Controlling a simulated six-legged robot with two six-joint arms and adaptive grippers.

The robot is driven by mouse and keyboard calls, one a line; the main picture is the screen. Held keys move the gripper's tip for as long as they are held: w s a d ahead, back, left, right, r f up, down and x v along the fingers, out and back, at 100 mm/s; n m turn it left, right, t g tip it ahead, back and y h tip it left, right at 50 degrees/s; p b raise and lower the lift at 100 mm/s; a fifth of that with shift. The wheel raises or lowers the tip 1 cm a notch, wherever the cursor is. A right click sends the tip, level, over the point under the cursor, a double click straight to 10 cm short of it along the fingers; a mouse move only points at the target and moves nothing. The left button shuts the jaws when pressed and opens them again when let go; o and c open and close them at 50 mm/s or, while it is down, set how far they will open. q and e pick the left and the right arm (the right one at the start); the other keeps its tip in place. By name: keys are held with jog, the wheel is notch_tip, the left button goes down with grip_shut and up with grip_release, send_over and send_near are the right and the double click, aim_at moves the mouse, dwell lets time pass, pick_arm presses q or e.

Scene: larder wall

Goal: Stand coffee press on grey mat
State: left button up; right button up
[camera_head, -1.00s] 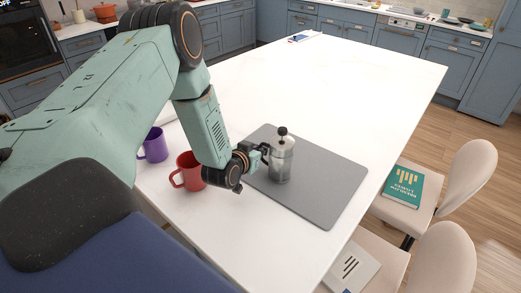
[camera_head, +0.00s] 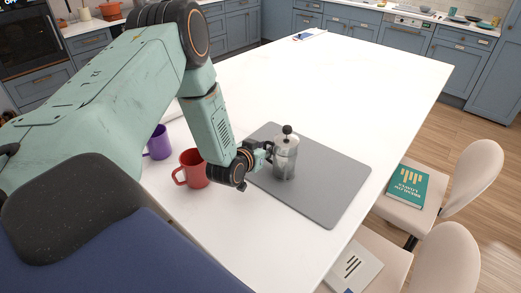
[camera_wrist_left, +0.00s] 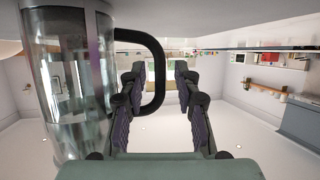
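The coffee press (camera_head: 285,160), a clear glass cylinder with a metal frame and black knob, stands upright on the grey mat (camera_head: 325,205), towards its left part. My left gripper (camera_head: 268,152) is just left of the press, at its handle side. In the left wrist view the press (camera_wrist_left: 65,85) fills the left side, with its black loop handle (camera_wrist_left: 157,75) reaching right. There the two fingers of my left gripper (camera_wrist_left: 160,105) are spread apart, with the handle's bar showing in the gap between them. My right gripper is not in view.
A red mug (camera_head: 193,169) stands close to my left wrist, and a purple mug (camera_head: 158,143) behind it.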

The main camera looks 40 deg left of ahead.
pick_arm(q)
jog(key=p+v, duration=0.2)
jog(key=v, duration=1)
jog(key=shift+s, duration=0.15)
